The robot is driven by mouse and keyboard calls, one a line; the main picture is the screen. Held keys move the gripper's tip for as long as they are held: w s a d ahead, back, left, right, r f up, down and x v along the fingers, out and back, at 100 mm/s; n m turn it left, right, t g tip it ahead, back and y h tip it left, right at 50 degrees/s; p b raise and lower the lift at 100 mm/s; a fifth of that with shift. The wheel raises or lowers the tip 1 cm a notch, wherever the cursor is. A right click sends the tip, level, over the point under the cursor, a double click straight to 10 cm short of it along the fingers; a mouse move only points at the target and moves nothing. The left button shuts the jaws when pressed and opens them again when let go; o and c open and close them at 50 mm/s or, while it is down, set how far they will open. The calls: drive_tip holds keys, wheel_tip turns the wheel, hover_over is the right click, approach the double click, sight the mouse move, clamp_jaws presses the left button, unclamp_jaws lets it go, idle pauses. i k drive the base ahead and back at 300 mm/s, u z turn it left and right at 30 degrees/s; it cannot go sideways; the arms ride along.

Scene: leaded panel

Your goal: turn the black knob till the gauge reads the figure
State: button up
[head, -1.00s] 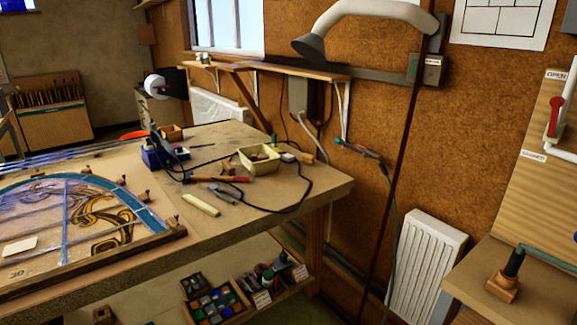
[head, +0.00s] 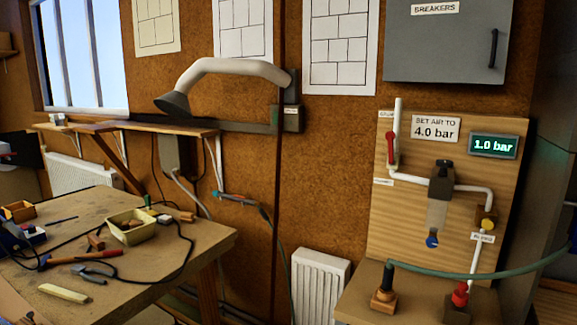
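The black knob (head: 444,164) sits on top of a dark regulator body (head: 441,182) on the wooden panel at the right. The gauge (head: 493,146) is a digital display to its upper right and reads 1.0 bar. A white sign (head: 435,129) above the knob says "SET AIR TO 4.0 bar". A clear bowl with a blue bottom (head: 432,240) hangs under the regulator. A red-handled valve (head: 391,150) is on the white pipe at the panel's left. My gripper is not in view.
A green hose (head: 480,274) crosses in front of the panel's lower part, above a wooden ledge (head: 413,308). A yellow button (head: 487,224) and a red fitting (head: 460,295) are at the right. A cluttered workbench (head: 130,285) stands at left. A radiator (head: 319,287) stands between.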

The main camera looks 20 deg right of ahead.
sight(442, 163)
drive_tip(key=z, duration=4.85)
drive_tip(key=i, duration=0.1)
drive_tip(key=u, duration=3.25)
drive_tip(key=k, duration=0.9)
drive_tip(key=u, duration=0.45)
drive_tip(key=i, duration=0.75)
drive_tip(key=z, duration=0.1)
